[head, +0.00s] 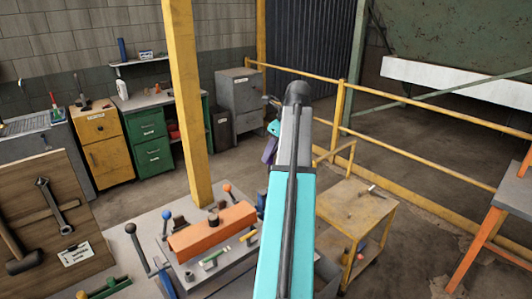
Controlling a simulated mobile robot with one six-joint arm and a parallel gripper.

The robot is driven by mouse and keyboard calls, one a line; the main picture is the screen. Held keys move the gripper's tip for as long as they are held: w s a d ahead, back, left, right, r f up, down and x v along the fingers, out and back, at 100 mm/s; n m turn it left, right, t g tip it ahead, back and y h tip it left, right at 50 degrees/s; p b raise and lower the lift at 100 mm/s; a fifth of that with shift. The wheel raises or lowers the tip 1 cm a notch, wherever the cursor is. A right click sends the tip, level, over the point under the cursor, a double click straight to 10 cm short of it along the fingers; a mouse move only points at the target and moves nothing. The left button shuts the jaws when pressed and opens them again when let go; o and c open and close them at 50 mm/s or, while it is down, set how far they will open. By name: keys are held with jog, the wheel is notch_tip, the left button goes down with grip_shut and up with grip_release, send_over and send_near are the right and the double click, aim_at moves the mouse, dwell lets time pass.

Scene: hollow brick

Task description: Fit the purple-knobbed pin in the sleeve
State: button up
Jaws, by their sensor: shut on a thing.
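My teal arm runs up the middle and hides much of what lies behind it. Beyond its upper link, a small purple part at the arm's end, which looks like my gripper (268,152), shows at the link's left edge. It hangs in the air above and beyond the workbench (207,287). Its fingertips and what they hold are hidden or too small to see. No purple knob or pin can be made out. An orange block (212,232) lies on the bench left of my arm. A dark round piece (213,219) shows at its top; whether this is the sleeve I cannot tell.
Levers with an orange knob (227,188) and a blue knob (166,214) stand around the block. A tool board (45,190) is at the left. A yellow post (184,100) rises behind the bench. A yellow cart (357,212) stands to the right.

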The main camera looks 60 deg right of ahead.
aim_at(272, 162)
jog(key=shift+f, duration=0.2)
jog(key=shift+f, duration=2.55)
jog(key=shift+f+b, duration=0.7)
jog(key=shift+f, duration=2.25)
dwell(1.0)
jog(key=o, duration=1.2)
jog(key=shift+c, duration=0.2)
jog(key=shift+r, duration=0.1)
